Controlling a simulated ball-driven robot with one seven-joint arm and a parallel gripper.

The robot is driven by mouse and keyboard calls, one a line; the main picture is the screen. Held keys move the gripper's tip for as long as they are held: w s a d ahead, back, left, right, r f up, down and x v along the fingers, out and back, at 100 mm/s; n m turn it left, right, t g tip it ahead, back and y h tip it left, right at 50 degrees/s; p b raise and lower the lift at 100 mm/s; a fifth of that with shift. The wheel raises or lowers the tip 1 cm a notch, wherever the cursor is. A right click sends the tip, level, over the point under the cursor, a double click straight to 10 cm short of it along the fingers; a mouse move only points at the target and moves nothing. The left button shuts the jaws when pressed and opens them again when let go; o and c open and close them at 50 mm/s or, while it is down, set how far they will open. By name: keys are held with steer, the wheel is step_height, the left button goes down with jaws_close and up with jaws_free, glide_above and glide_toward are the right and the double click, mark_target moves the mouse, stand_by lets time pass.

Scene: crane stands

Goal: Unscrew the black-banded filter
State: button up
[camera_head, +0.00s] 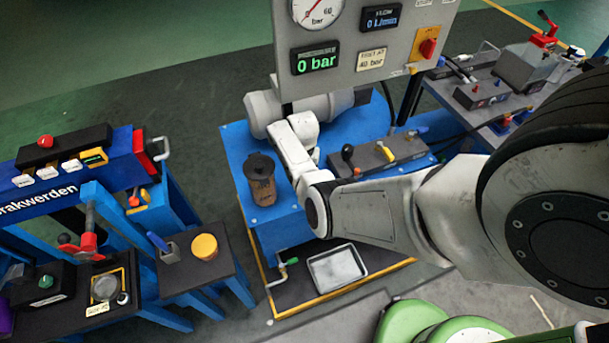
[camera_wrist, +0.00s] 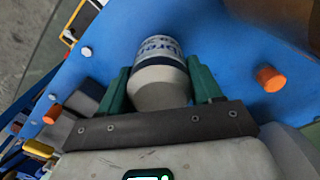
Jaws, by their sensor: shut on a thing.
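The black-banded filter (camera_wrist: 160,88) is a pale canister with a dark band and a printed blue label. In the wrist view it sits between my gripper's two green fingers, against a blue surface. My gripper (camera_wrist: 160,72) is shut on it, one finger on each side. In the head view my arm reaches to the blue hydraulic unit (camera_head: 232,137), below the gauge panel. There my fingers and the filter are hidden behind my wrist and cannot be made out.
A brown canister with a black top (camera_head: 261,182) stands left of my arm. A lever block (camera_head: 378,157) is on the right. The gauge panel (camera_head: 345,85) reads 0 bar. A metal tray (camera_head: 337,266) lies below. An orange knob (camera_wrist: 270,78) is right of my fingers.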

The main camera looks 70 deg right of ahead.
steer(key=shift+r, duration=0.1)
steer(key=shift+c, duration=0.5)
steer(key=n, duration=0.3)
steer(key=shift+r, duration=0.1)
steer(key=shift+w+n, duration=0.1)
steer(key=shift+n, duration=1)
steer(key=n, duration=0.4)
steer(key=shift+n+p, duration=0.3)
steer(key=shift+n, duration=0.4)
